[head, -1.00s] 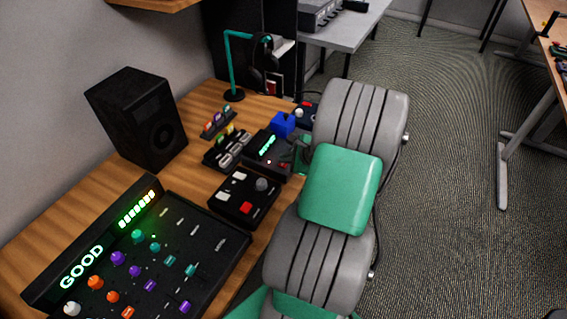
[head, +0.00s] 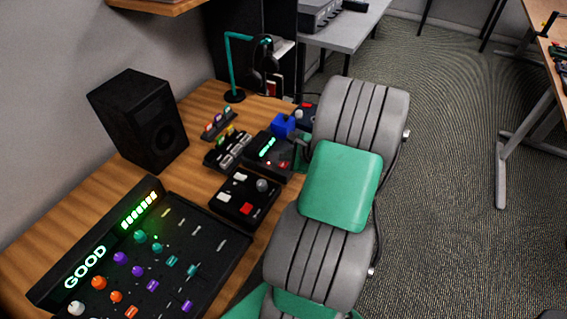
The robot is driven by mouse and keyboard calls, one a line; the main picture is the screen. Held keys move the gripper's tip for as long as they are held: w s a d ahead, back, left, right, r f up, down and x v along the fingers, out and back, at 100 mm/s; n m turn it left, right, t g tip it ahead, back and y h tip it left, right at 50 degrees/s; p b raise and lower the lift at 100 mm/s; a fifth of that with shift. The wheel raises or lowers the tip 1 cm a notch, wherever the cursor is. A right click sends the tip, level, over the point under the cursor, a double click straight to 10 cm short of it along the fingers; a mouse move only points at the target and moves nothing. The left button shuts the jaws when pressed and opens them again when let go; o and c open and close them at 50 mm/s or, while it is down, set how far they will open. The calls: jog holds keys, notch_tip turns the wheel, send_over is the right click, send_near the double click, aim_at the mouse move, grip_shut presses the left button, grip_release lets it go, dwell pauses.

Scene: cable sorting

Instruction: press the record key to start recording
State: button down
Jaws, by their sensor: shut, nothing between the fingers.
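A black recorder (head: 262,146) with a lit green display sits near the right edge of the wooden desk. A small red key (head: 284,165) shows at its near right corner, beside a small lit red light. My gripper (head: 298,150) is at the recorder's right side, close to the red key, and is mostly hidden behind my arm. It is shut and holds nothing. I cannot tell whether its tip touches the key.
A black box (head: 232,212) with a red button, pale keys and a grey knob lies nearer. A mixer (head: 205,262) reading "GOOD", a speaker (head: 150,150), a blue block (head: 283,124) and a headphone stand (head: 230,65) surround it.

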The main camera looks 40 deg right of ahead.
aim_at(286, 166)
jog(key=shift+r, duration=0.1)
notch_tip(286, 166, up, 5)
jog(key=p, duration=0.5)
dwell(0.5)
